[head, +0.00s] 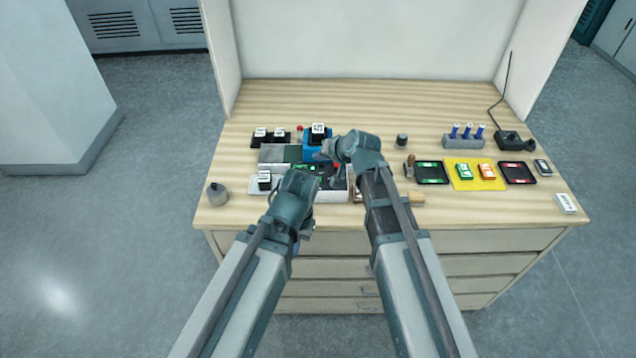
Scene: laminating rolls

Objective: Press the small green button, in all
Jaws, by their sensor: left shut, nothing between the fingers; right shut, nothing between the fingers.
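A low grey-and-dark machine (274,154) with a blue block (312,150) at its back stands left of the middle of the worktop. Small green spots (303,166) show on its dark part, between my two grippers. I cannot tell which spot is the small green button, as my wrists and fingers cover much of the area. My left gripper (321,170) is shut and empty, low over the dark part of the machine. My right gripper (326,156) is shut and empty, just above it, close to the blue block. I cannot tell whether either touches the machine.
Black blocks with white labels (270,135) and a grey weight (217,194) stand at left. At right are a green-edged tray (431,173), a yellow mat (460,184), a red-edged tray (517,173), a holder with blue pens (463,142) and a black antenna device (512,141). The back worktop is clear.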

